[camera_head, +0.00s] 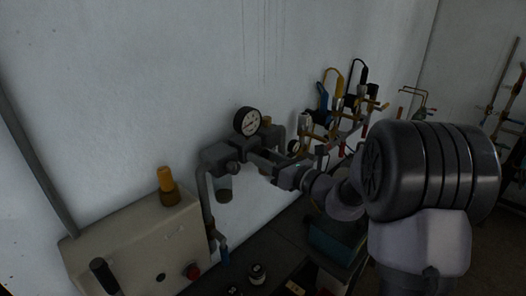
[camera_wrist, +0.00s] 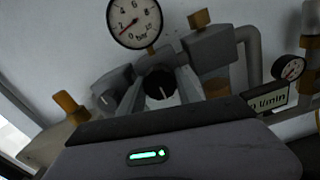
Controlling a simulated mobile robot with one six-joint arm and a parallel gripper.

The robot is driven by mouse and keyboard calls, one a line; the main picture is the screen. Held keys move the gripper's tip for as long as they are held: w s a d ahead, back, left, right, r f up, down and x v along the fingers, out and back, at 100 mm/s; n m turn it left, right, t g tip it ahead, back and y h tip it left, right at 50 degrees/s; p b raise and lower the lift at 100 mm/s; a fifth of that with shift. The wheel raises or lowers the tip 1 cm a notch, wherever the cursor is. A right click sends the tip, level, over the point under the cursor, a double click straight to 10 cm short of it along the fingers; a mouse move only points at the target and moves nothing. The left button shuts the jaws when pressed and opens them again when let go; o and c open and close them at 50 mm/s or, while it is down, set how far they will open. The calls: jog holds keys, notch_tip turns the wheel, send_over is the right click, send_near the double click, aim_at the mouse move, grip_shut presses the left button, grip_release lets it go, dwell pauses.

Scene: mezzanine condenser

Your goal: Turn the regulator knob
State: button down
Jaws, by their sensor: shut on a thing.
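The regulator knob (camera_wrist: 158,80) is a dark round knob with a pale mark line, below the pressure gauge in the wrist view. My gripper (camera_wrist: 161,91) is shut on it, with one finger at each side. In the head view my gripper (camera_head: 256,161) reaches from the right to the grey regulator body (camera_head: 217,153) on the wall. The knob is hard to make out there. The white-faced gauge (camera_head: 247,121) stands above the regulator; it also shows in the wrist view (camera_wrist: 135,22), marked bar, its red needle at the lower left of the dial.
Several coloured-handled tools (camera_head: 341,92) hang on the wall behind my arm. A second gauge (camera_wrist: 288,68) is at right in the wrist view.

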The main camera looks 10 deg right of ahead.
jog(key=m+p, duration=0.4)
jog(key=shift+r+m+p, duration=0.25)
jog(key=shift+m+p, duration=0.05)
jog(key=shift+p, duration=0.1)
jog(key=m+p, duration=0.5)
jog(key=p, duration=0.1)
jog(key=shift+m, duration=0.3)
jog(key=m+p, duration=0.8)
jog(key=m, duration=0.1)
jog(key=shift+f+p, duration=0.1)
jog(key=shift+p, duration=0.2)
jog(key=shift+f+m, duration=0.1)
jog(key=shift+m, duration=0.4)
jog(key=c, duration=0.9)
grip_release()
jog(key=shift+o, duration=0.2)
jog(key=shift+s, duration=0.1)
